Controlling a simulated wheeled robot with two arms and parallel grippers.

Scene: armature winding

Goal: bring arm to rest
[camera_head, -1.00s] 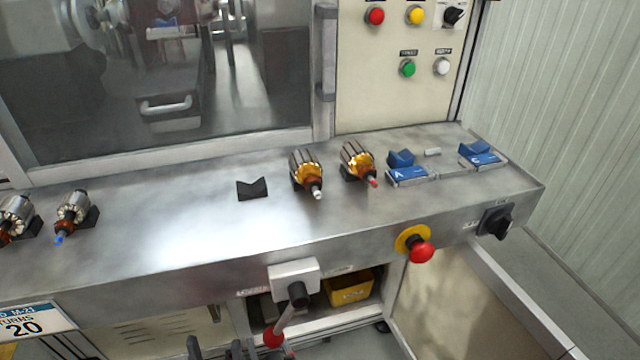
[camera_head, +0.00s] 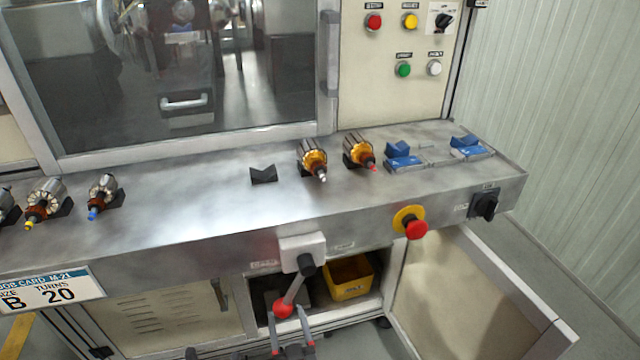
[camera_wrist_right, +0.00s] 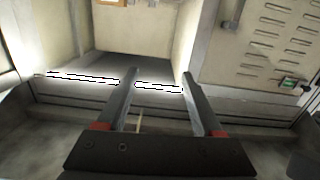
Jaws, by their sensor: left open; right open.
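The steel bench (camera_head: 190,210) carries several armatures, a bare black cradle (camera_head: 263,175) and blue fixtures (camera_head: 404,157). A red stop button (camera_head: 416,229) sticks out in front. An open cabinet door (camera_head: 455,300) and yellow bin (camera_head: 350,279) are below.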

